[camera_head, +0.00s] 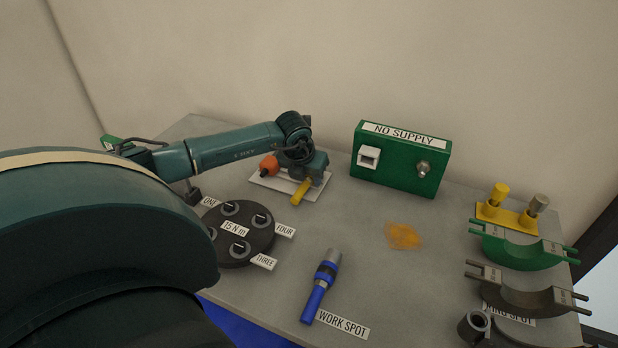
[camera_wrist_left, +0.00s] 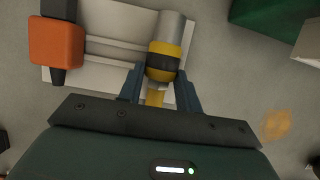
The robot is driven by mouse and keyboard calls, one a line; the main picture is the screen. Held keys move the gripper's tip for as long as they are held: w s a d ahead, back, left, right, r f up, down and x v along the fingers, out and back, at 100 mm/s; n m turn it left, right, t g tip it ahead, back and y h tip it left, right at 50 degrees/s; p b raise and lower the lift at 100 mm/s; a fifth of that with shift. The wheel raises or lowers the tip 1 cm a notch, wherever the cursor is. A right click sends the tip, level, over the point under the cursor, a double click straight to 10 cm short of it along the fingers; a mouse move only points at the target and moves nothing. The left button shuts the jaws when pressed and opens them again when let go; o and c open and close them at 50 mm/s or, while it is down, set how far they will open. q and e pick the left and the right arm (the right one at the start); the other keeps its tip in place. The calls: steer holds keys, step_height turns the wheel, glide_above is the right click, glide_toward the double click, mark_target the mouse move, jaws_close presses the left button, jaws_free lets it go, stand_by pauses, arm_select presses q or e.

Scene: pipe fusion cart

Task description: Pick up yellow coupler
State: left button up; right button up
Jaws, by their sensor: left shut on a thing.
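The yellow coupler (camera_head: 301,191) is a rod with a yellow end, lying over a pale plate (camera_head: 262,185) on the bench. In the left wrist view the yellow coupler (camera_wrist_left: 163,62) has a grey cylindrical end and a yellow-and-black band. My left gripper (camera_wrist_left: 160,80) has its fingers on both sides of the band and is shut on it. In the head view my left gripper (camera_head: 304,174) points down over the plate and hides much of the coupler. I cannot tell whether the coupler touches the plate. My right gripper is not in view.
An orange-and-dark part (camera_head: 268,166) lies beside the coupler. A green NO SUPPLY box (camera_head: 400,160) stands behind. A round dark holder (camera_head: 240,235) is to the left, a blue tool (camera_head: 321,287) in front. Green (camera_head: 520,249) and grey (camera_head: 522,294) cradles stand right. The bench middle is mostly clear.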

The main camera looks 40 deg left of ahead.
arm_select(q)
steer(key=c, duration=0.3)
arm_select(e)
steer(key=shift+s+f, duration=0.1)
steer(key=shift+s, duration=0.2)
arm_select(q)
steer(key=shift+r, duration=0.15)
